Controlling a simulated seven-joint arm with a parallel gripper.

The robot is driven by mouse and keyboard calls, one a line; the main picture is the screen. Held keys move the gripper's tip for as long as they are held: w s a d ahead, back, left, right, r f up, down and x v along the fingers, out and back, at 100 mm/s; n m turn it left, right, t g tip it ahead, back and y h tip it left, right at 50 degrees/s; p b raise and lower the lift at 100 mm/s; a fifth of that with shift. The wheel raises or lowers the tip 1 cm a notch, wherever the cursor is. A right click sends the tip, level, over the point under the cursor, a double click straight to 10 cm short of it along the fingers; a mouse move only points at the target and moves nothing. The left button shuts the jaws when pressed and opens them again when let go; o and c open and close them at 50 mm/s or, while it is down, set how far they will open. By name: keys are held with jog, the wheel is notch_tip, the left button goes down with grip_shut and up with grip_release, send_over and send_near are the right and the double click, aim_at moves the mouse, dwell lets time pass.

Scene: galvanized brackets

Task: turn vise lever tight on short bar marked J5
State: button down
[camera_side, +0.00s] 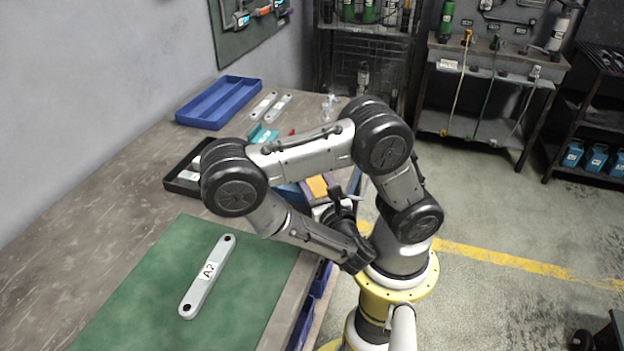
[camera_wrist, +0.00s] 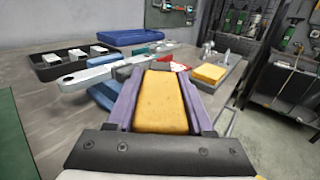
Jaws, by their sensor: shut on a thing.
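My gripper (camera_wrist: 160,95) has purple fingers and is shut on a yellow block (camera_wrist: 160,103), which fills the space between them. In the side view the yellow block (camera_side: 317,187) shows beside my arm, which hides much around it. Beyond the fingers in the wrist view, a pale grey bar (camera_wrist: 86,75) with a rounded end lies beside a grey-teal body (camera_wrist: 132,69), perhaps the vise. No J5 marking is readable on it. A red piece (camera_wrist: 178,67) shows just past the block. I cannot make out a vise lever.
A bar marked A2 (camera_side: 208,276) lies on the green mat (camera_side: 130,285). A black tray (camera_wrist: 45,72) holds several light pieces. A blue tray (camera_side: 220,100) stands at the back, with two pale bars (camera_side: 271,107) beside it. Another yellow block (camera_wrist: 208,73) sits to the right.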

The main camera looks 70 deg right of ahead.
aim_at(318, 186)
dwell(0.3)
jog(key=shift+c, duration=1.4)
grip_release()
jog(key=shift+a, duration=0.1)
jog(key=shift+v, duration=1.4)
jog(key=shift+s+r, duration=0.1)
jog(key=shift+r, duration=3.4)
